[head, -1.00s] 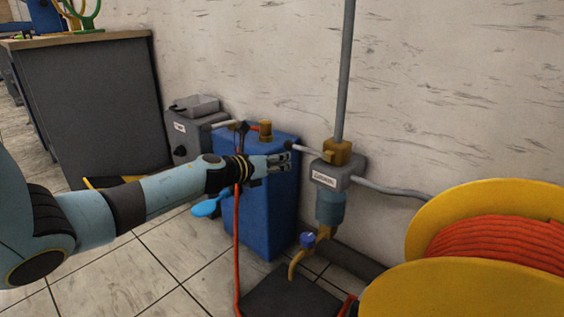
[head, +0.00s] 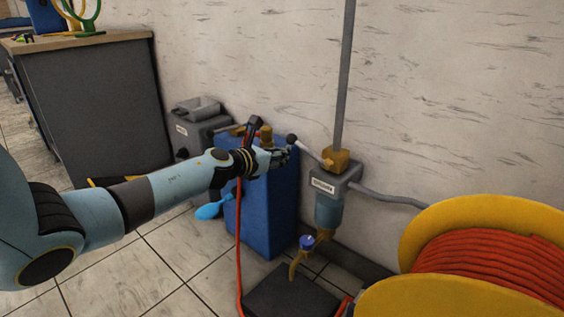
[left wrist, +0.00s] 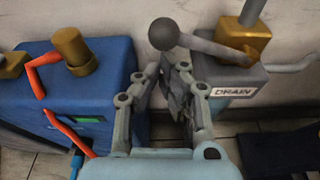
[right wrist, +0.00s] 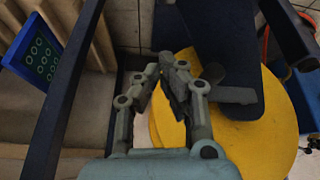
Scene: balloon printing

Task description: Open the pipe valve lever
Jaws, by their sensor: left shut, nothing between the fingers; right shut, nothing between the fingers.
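The valve lever (head: 308,150) is a thin grey rod with a dark ball knob (head: 291,139), sticking out left from a brass block (head: 335,160) on the grey pipe. It slopes up toward the knob. In the left wrist view the lever (left wrist: 208,47) lies just beyond the fingertips, with the knob (left wrist: 163,33) close above them. My left gripper (head: 283,157) is shut and empty just below the knob; I cannot tell if it touches. My right gripper (right wrist: 172,66) is shut and empty, seen in the right wrist view, away from the lever.
A blue box (head: 266,215) stands behind my left gripper. A grey housing labelled DRAIN (left wrist: 240,90) sits below the brass block. A yellow reel (head: 430,225) with orange hose is at right, and a dark cabinet (head: 95,110) at left. A yellow disc (right wrist: 265,135) lies beyond my right gripper.

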